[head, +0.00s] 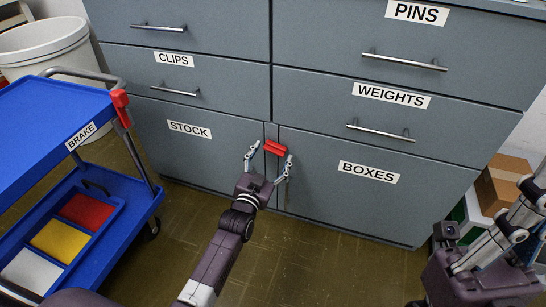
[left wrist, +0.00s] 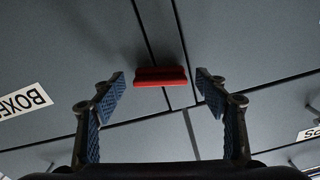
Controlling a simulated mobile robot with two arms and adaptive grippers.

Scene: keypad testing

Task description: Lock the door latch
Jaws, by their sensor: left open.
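The red latch (head: 274,147) is a small bar on the cabinet front, across the seam between the STOCK door (head: 200,150) and the BOXES door (head: 340,200). It lies nearly level, tilted slightly down to the right in the head view. My left gripper (head: 269,158) is open in front of it, one finger towards each end. In the left wrist view the latch (left wrist: 160,76) shows between the spread fingers, with a gap at both ends; I cannot tell how deep the fingers reach. My right gripper (head: 495,245) is partly in view at the right edge; its opening is unclear.
Drawers labelled CLIPS, WEIGHTS and PINS (head: 416,13) are closed above the doors. A blue cart (head: 45,125) with a red BRAKE lever (head: 121,107) stands at the left. Cardboard boxes (head: 502,183) stand at the right. The floor (head: 310,260) before the cabinet is clear.

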